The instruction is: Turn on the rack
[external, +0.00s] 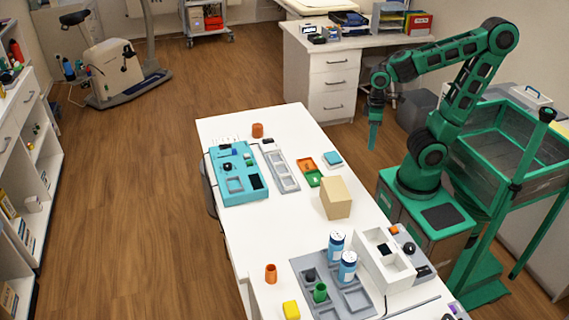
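I cannot tell for certain which thing is the rack. A white compartmented unit (375,246) stands at the near right of the white table, with a dark block in one compartment and small orange and dark parts along its right side. A grey tray with recesses (347,300) lies left of it, holding blue-and-white cans (347,268) and a green cup (320,292). A teal device (232,172) with small knobs and a dark panel lies at the far left. My gripper (373,137) points down beyond the table's right edge, touching nothing; its finger gap is too small to judge.
The white table (290,235) has a bare middle left. A tan block (335,198), a narrow grey tray (281,168), orange and green trays (309,170) and an orange cup (271,273) stand on it. A white desk (330,65) stands behind.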

